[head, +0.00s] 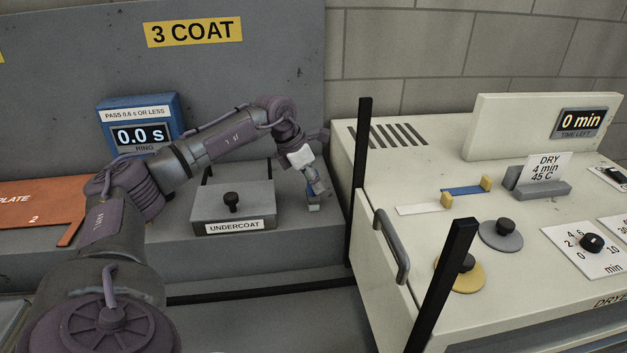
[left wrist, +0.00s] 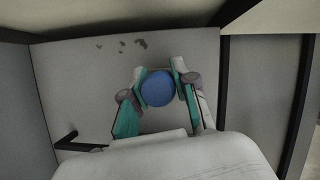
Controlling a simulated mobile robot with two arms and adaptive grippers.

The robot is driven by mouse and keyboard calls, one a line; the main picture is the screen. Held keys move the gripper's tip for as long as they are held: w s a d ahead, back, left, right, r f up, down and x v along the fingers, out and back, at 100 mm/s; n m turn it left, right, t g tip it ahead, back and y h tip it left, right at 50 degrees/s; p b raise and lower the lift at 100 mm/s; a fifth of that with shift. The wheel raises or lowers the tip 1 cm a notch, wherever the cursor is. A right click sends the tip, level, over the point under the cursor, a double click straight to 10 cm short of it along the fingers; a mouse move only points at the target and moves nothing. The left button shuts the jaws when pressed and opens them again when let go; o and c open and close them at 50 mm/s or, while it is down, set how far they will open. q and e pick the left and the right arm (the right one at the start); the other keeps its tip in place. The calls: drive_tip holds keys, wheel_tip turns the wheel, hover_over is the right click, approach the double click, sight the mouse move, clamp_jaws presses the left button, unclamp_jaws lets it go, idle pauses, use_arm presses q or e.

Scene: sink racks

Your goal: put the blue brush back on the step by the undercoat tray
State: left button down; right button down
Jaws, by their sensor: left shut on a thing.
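My left gripper (head: 312,187) reaches down at the right of the undercoat tray, above the grey step (head: 285,238). It is shut on the blue brush, whose round blue end (left wrist: 157,88) shows between the two teal-padded fingers (left wrist: 158,92) in the left wrist view. In the head view the brush is small and mostly hidden by the fingers; I cannot tell whether its lower end touches the step. The undercoat tray (head: 214,212) is a grey box with a black knob and a white label, left of the gripper. My right gripper is not in view.
The cream dryer (head: 400,150) with black posts (head: 358,180) and a grey handle (head: 391,245) stands close at the right. A blue ring timer (head: 172,112) reads 0.0 s behind my arm. An orange plate (head: 40,200) lies at left.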

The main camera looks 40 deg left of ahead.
use_arm(q)
drive_tip(key=c, duration=0.9)
unclamp_jaws()
drive_tip(key=shift+f, duration=0.1)
drive_tip(key=b+v, duration=0.1)
drive_tip(key=v, duration=1.1)
